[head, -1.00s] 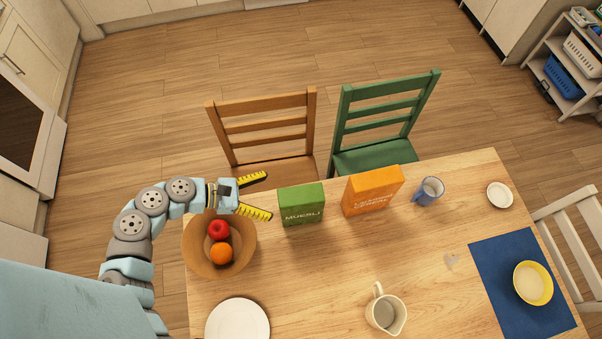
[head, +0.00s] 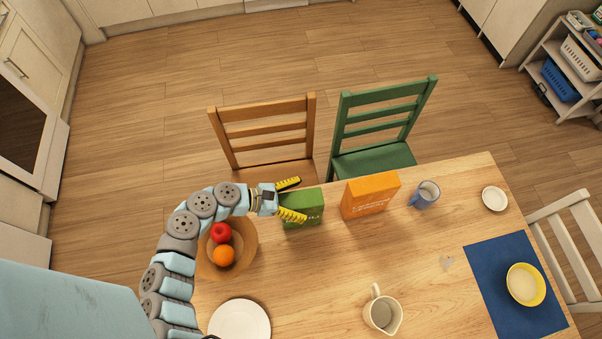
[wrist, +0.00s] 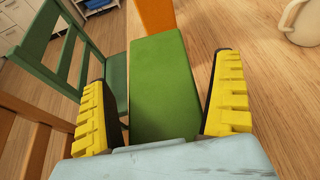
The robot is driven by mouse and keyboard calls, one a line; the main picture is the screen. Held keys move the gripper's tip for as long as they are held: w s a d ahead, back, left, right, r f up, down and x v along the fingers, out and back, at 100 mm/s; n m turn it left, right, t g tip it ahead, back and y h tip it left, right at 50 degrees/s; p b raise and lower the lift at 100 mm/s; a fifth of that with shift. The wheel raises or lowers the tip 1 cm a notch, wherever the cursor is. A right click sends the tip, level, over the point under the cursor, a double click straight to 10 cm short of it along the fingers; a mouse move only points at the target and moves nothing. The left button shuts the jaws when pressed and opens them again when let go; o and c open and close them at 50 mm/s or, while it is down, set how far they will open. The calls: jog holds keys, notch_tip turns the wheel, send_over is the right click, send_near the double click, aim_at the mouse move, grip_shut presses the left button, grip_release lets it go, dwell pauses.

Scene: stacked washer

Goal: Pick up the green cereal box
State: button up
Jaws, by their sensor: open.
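The green cereal box (head: 308,216) stands upright on the table near its far edge, beside the orange box. My gripper (head: 290,199) is open at the box's left end, and the nearer finger covers part of its printed front in the head view. In the wrist view the green box (wrist: 163,85) lies between the two yellow fingers of my gripper (wrist: 160,108), with one finger on each side.
An orange box (head: 371,195) stands to the right, then a blue mug (head: 426,194). A wooden bowl (head: 246,262) with a red and an orange fruit sits below my arm. A wooden chair (head: 265,110) and a green chair (head: 380,158) stand behind the table.

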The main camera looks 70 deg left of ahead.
jog(key=shift+c, duration=0.2)
jog(key=c, duration=1.3)
jog(key=shift+r, duration=0.1)
